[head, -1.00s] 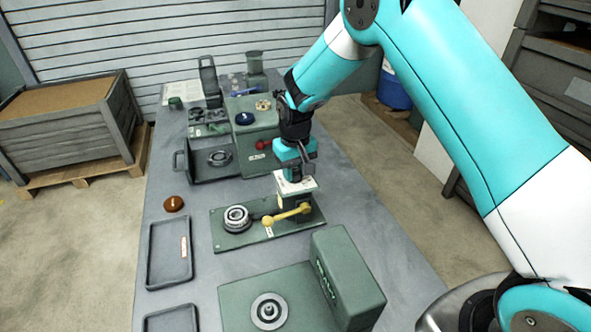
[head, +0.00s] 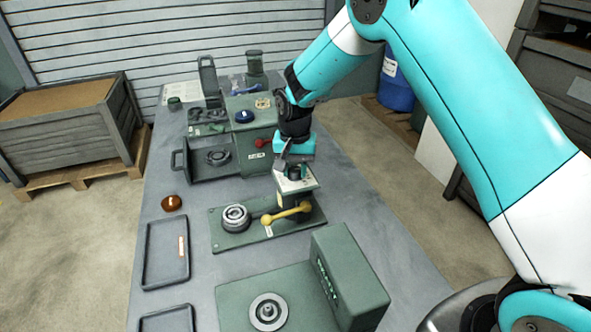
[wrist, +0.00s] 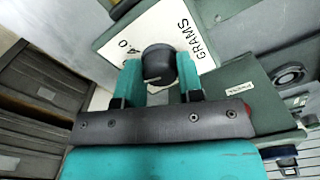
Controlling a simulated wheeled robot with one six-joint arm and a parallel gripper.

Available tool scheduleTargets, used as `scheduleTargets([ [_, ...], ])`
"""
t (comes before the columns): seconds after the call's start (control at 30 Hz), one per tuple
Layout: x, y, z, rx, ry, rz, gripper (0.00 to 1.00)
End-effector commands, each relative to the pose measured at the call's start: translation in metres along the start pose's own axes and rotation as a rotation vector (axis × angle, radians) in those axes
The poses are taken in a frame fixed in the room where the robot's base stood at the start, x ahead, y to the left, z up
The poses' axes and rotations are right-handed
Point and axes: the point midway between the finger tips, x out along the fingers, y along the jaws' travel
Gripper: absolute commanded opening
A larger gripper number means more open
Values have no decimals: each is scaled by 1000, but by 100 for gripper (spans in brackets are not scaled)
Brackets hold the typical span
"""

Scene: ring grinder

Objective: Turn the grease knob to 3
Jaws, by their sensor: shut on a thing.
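The grease knob (wrist: 158,61) is a dark round knob on a white dial plate (wrist: 122,38) marked "GRAMS" and "4.0" in the wrist view. My gripper (wrist: 160,76) has its two teal fingers on either side of the knob, shut on it. Other dial marks are hidden behind the gripper, and I cannot tell the knob's setting. In the head view the dial plate (head: 308,182) tops a green post, with my gripper (head: 296,170) over it. The post stands on a green base (head: 235,242) with a yellow lever (head: 288,213) and a round metal fitting (head: 235,213).
A green machine (head: 255,140) with a blue knob and a red knob stands behind. A green block-shaped machine (head: 345,280) stands in front. Dark trays (head: 152,240) and a brown round piece (head: 171,202) lie at the left. Bare table shows between them.

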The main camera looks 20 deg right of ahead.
Motion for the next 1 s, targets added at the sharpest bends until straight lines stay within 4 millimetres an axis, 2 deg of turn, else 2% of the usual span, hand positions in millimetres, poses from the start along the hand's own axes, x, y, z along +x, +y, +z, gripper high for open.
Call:
scheduleTargets([
  [0.3,-1,0,-1,106,2,-1,11],
  [0.77,-2,0,-1,120,3,-1,11],
  [0.8,-2,0,-1,120,3,-1,39],
  [0.9,-1,0,-1,119,2,-1,60],
  [1.0,-1,0,-1,119,2,-1,60],
])
